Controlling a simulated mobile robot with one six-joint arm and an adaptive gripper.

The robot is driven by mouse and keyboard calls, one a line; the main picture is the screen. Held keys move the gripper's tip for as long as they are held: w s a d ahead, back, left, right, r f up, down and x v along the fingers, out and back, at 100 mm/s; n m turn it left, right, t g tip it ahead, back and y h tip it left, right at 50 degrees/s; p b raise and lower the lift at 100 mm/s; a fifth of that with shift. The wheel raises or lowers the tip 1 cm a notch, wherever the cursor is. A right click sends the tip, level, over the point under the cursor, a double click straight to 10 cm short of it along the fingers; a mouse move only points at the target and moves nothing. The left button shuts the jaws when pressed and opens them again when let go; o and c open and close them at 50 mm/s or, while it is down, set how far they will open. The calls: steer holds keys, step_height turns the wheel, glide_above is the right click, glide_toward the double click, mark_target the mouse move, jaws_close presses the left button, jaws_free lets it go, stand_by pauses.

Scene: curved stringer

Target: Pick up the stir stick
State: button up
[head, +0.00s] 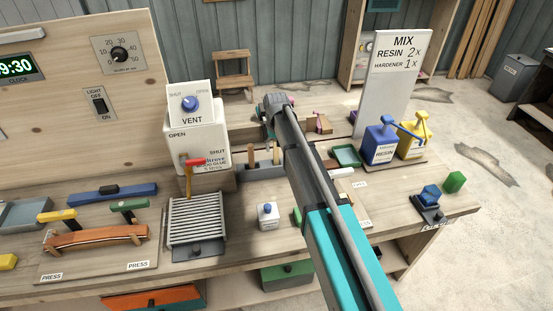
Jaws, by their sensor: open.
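Two short light-brown wooden uprights (264,155) stand at a grey bin (262,172) in the middle of the bench, left of my arm. They may be stir sticks, but they are too small to tell. My teal and dark arm reaches from the lower right up over the bench, and its dark rounded upper end is a joint. I cannot make out my gripper's fingers; they are out of view or hidden behind the arm. My arm also covers part of the bench right of the bin.
A blue resin bottle (381,143) and a yellow bottle (414,138) stand on the right.

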jaws_close()
stand_by(0.4)
steer(key=shift+r, duration=0.15)
step_height(320, 180, up, 10)
steer(key=p, duration=1)
steer(key=shift+f, duration=0.2)
stand_by(0.6)
